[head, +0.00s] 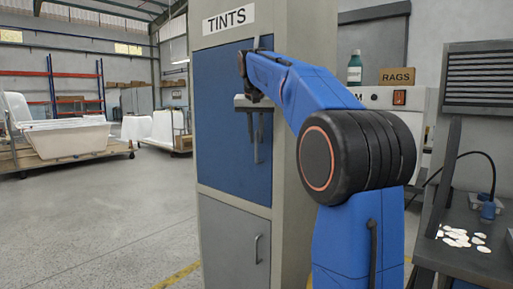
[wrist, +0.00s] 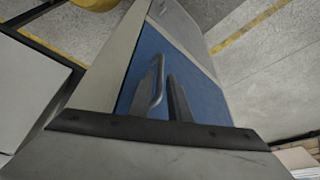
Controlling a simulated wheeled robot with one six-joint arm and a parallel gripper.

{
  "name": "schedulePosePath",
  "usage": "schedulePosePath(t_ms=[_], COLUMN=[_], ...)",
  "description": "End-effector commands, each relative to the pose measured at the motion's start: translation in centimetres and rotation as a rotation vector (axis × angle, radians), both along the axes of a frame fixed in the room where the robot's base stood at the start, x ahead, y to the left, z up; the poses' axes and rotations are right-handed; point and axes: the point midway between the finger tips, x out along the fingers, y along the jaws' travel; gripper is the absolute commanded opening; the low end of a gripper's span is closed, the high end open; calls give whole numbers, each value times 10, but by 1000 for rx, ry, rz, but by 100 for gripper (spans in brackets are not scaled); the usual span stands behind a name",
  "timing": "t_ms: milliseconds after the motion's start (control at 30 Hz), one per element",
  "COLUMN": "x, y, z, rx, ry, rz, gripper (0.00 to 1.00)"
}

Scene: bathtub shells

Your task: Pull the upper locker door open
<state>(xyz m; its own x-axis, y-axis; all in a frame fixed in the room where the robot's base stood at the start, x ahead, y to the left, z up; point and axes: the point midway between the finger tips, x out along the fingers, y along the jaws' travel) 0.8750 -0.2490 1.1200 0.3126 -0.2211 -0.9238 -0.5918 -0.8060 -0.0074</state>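The upper locker door (head: 222,120) is a blue panel under the TINTS sign and looks shut, level with the pale cabinet frame. In the wrist view the blue door (wrist: 200,88) fills the middle. Its bar handle (wrist: 157,82) stands out from it, between the two dark fingers of my gripper (wrist: 160,80). The fingers are apart, and I cannot tell whether either touches the handle. In the head view my gripper (head: 255,130) is in front of the door's right part, fingers pointing down, and the handle is hard to separate from them.
A grey lower door (head: 228,240) with its own handle is below. A bench (head: 470,245) with pale shells and a RAGS box (head: 397,77) are at right. A white tub (head: 70,138) rests on a cart at far left. The floor (head: 120,220) left of the locker is clear.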

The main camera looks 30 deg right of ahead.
Motion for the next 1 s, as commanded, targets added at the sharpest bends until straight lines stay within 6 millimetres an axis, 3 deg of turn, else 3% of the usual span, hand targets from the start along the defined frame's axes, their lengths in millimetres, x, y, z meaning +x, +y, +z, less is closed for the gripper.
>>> schedulePosePath(t_ms=[300,733,800,1000], x=[12,15,15,15], y=[-9,-11,-11,-10], z=[-38,-45,-45,-45], rx=[0,0,0,0], ry=[2,0,0,0], rz=[0,0,0,0], gripper=[17,17,0,0])
